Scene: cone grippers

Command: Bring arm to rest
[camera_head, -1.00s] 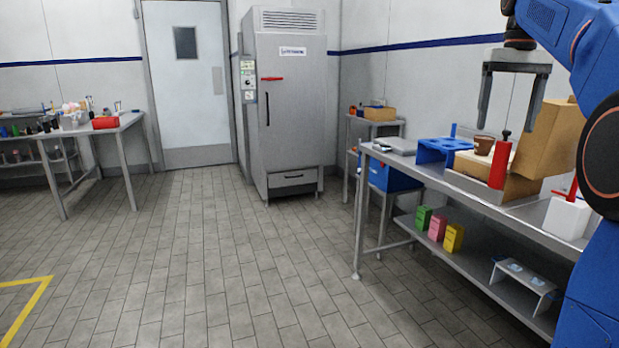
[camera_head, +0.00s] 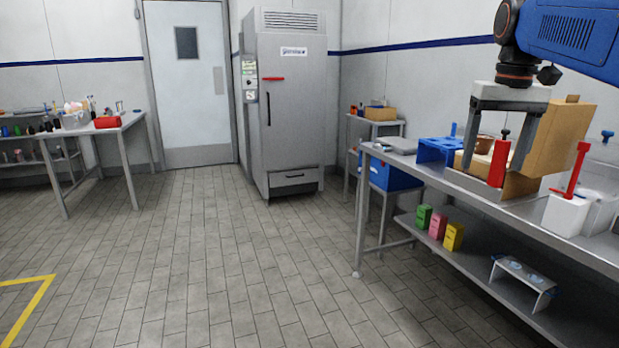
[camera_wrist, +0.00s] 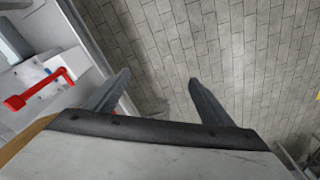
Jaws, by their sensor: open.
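My gripper (camera_head: 496,150) is open in the head view, its two grey fingers pointing down at the front of the right-hand steel bench (camera_head: 440,180). A red upright object (camera_head: 499,160) shows between the fingers in that view; I cannot tell the depth gap between them. In the wrist view, my gripper (camera_wrist: 158,84) has its fingers spread with nothing between them. Tiled floor shows beyond the fingertips, and the bench edge lies to the left.
On the bench are a blue rack (camera_head: 440,150), a cardboard box (camera_head: 562,138) and a white container (camera_head: 566,216) with a red handle (camera_head: 577,168). Small coloured boxes (camera_head: 437,226) stand on the lower shelf. A tall grey cabinet (camera_head: 290,110) stands at the back. The middle floor is clear.

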